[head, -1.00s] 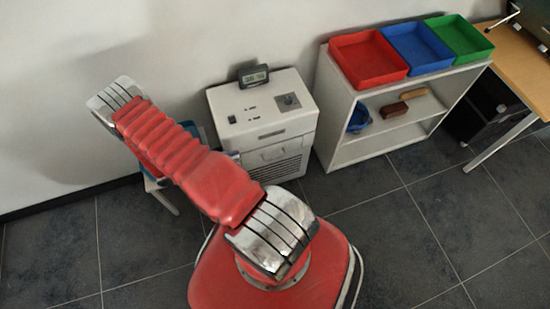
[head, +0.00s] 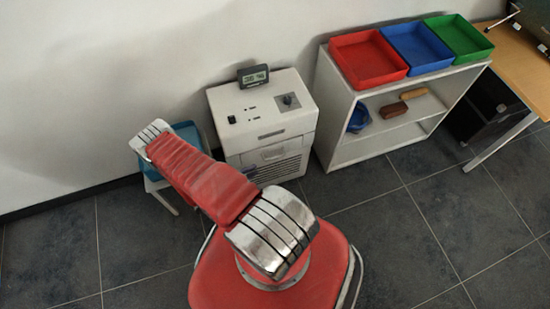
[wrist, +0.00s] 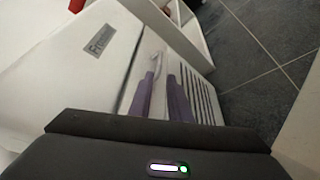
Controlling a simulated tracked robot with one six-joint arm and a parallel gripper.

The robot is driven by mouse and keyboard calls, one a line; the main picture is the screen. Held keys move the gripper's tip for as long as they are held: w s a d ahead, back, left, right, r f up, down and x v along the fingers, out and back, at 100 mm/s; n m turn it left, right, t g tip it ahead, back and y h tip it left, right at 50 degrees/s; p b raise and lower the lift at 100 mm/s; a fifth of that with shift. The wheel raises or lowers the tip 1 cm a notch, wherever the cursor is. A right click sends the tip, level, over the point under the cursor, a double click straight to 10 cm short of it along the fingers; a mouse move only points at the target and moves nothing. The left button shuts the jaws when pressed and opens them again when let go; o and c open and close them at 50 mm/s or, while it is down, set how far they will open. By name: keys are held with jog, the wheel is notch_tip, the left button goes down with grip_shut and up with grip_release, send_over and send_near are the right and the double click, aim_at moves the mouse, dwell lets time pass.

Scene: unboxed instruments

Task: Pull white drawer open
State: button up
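The white drawer (head: 272,153) is in the front of a white boxy unit (head: 228,104), above its vent grille. It looks shut. In the wrist view the drawer's pale handle (wrist: 157,62) stands out from the front, just beyond my fingertips. My gripper (wrist: 161,78) has two purple fingers with a gap between them, pointing at the handle. I cannot tell whether the handle is between the tips.
A small display (head: 253,75) stands on the unit. A white shelf (head: 342,130) to its right bears red (head: 368,60), blue (head: 417,48) and green (head: 459,39) trays. A blue-topped stool (head: 188,133) stands left. The tiled floor in front is clear.

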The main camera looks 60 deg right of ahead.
jog(key=shift+x, duration=6.9)
jog(key=shift+a, duration=0.1)
jog(key=shift+c, duration=0.3)
jog(key=shift+f, duration=0.1)
grip_shut()
